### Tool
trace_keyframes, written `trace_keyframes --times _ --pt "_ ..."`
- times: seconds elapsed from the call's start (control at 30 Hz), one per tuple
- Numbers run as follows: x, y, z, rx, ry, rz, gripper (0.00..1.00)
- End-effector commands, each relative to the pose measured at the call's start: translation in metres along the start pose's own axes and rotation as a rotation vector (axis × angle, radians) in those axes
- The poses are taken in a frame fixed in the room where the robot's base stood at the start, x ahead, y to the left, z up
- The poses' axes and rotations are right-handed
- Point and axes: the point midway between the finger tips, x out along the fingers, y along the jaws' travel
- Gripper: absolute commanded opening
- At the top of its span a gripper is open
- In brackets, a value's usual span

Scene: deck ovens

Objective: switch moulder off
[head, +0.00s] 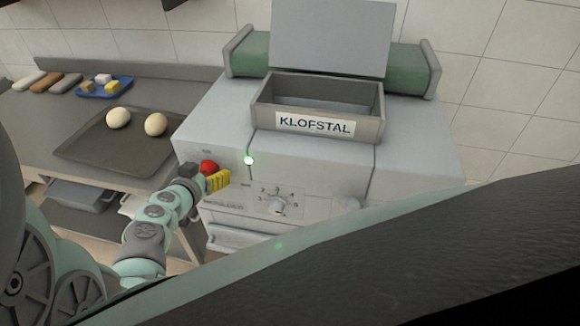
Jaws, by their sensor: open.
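The moulder (310,160) is a pale grey machine labelled KLOFSTAL, with a green belt (411,68) at the back and an open hopper (375,106) on top. On its front are a red button (208,167), a lit green lamp (249,160) and a numbered dial (277,206). My gripper (218,181) is at the left of the front panel, its yellow finger just below and right of the red button. The gripper is open and looks empty. I cannot tell whether it touches the panel. Part of the panel around the button is hidden by the gripper.
On the left, a grey bench carries a dark tray (112,150) with two dough balls (118,118), a blue tray (93,94) with small blocks, and several long loaves (50,81). A large dark surface (420,260) fills the lower right foreground.

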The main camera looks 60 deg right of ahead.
Motion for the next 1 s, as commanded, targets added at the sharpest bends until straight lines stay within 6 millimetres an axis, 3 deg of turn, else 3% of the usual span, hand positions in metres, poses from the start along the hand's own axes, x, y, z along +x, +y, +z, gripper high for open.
trace_keyframes --times 0.27,0.3,1.0 --pt "0.0017 0.0020 0.0001 0.001 -0.001 0.004 0.73" --pt "0.0016 0.0020 0.0001 0.001 -0.001 0.004 0.76" --pt "0.0013 0.0009 0.0005 -0.001 -0.001 0.001 0.06"
